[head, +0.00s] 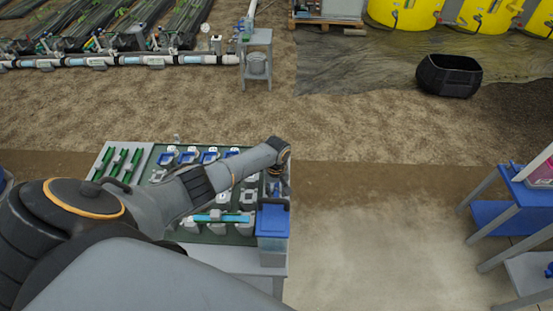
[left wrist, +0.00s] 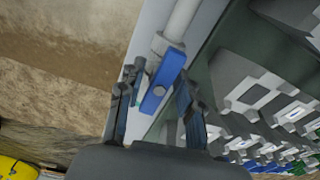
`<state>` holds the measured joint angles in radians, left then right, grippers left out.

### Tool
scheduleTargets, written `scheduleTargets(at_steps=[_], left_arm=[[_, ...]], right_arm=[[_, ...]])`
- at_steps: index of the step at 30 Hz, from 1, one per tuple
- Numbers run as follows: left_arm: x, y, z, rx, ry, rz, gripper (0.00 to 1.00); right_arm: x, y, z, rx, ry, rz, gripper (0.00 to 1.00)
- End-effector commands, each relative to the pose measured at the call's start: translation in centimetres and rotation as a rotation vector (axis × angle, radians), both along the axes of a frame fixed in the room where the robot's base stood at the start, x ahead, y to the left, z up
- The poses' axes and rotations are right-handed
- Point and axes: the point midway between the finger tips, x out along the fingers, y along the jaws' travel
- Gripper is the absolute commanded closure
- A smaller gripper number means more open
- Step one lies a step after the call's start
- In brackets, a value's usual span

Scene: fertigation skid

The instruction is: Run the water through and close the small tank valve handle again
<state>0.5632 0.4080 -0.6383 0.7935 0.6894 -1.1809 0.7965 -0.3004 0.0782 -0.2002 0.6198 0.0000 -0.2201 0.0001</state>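In the left wrist view a blue valve handle (left wrist: 163,82) with a grey bolt sits on a light grey pipe fitting. The two dark fingers of my left gripper (left wrist: 158,104) stand apart, one on each side of the handle; a firm grip is not visible. In the head view my left gripper (head: 277,184) points down at the skid's right edge, just behind a small tank (head: 272,245) with a blue lid; the handle is largely hidden there. Water flow cannot be made out. My right gripper is in neither view.
The skid table carries a dark green panel (head: 222,238) with several grey and blue fittings. Open floor lies to its right, up to a blue rack (head: 495,215). A black tub (head: 448,75) and yellow tanks (head: 405,12) stand far behind.

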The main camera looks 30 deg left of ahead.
Motion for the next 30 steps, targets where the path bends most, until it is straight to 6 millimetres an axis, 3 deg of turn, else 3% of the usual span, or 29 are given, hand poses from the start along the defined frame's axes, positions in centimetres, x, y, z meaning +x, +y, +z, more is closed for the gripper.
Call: scheduleTargets(at_steps=[10, 16, 18, 30], left_arm=[[0.1, 0.0, 0.5, 0.000, -0.001, -0.003, 0.54], [0.1, 0.0, 3.5, 0.000, -0.001, -0.004, 0.54], [0.1, 0.0, 3.9, -0.001, -0.005, -0.006, 0.54], [0.1, 0.1, 9.5, 0.000, -0.002, -0.004, 0.54]], right_arm=[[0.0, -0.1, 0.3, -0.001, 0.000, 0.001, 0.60], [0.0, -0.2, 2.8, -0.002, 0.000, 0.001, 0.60], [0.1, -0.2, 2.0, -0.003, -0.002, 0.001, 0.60], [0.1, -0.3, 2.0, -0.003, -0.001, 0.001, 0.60]])
